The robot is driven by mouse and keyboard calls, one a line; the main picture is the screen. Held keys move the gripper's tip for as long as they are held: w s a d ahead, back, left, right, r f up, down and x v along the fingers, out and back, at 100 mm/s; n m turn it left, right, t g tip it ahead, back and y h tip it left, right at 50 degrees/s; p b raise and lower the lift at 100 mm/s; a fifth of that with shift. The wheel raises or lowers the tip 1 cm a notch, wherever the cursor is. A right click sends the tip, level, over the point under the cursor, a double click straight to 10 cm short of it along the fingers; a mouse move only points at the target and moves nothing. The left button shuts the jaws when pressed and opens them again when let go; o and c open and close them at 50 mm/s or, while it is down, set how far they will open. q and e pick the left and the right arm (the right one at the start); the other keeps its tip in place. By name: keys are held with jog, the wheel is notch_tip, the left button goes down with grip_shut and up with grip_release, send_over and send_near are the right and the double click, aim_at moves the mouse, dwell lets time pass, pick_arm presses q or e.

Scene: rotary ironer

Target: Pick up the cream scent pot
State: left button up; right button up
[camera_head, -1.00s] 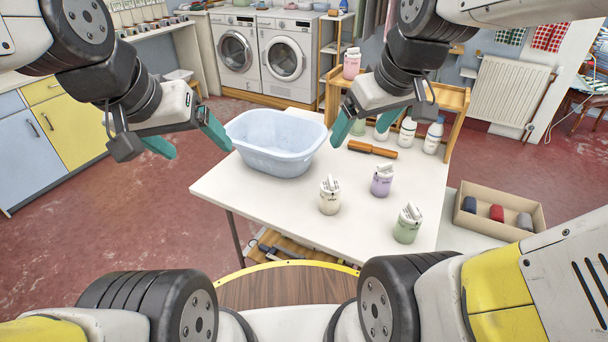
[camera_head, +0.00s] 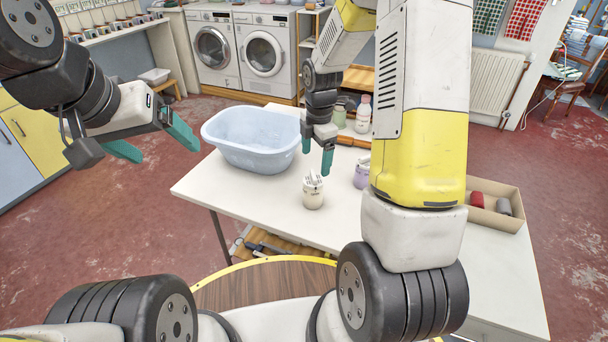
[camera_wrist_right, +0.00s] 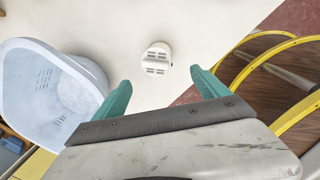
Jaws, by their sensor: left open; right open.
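The cream scent pot (camera_head: 313,191) stands upright on the white table (camera_head: 207,182), near its front edge. My right gripper (camera_head: 317,157) is open and points down just above the pot, apart from it. In the right wrist view the pot's round top (camera_wrist_right: 157,58) shows beyond the open fingers (camera_wrist_right: 160,80), between their lines. The lavender pot (camera_head: 361,174) stands to the right of the cream pot, partly hidden by my right arm. My left gripper (camera_head: 168,152) is open and empty, left of the table.
A pale blue basin (camera_head: 256,158) stands at the table's back left, also seen in the right wrist view (camera_wrist_right: 40,90). Bottles (camera_head: 363,113) stand behind my right arm. An open cardboard box (camera_head: 490,221) lies at the right. The table's front left is clear.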

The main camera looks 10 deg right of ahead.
aim_at(314, 175)
jog(key=f+n, duration=0.1)
jog(key=f, duration=0.1)
jog(key=w+f+n, duration=0.1)
jog(key=f, duration=0.2)
jog(key=f+n+g, duration=0.1)
jog(key=f+n, duration=0.1)
jog(key=f, duration=0.1)
jog(key=shift+w, duration=0.2)
jog(key=f, duration=0.7)
jog(key=shift+a+f, duration=0.25)
jog(key=shift+f, duration=0.15)
jog(key=shift+c, duration=0.3)
jog(key=c, duration=1.4)
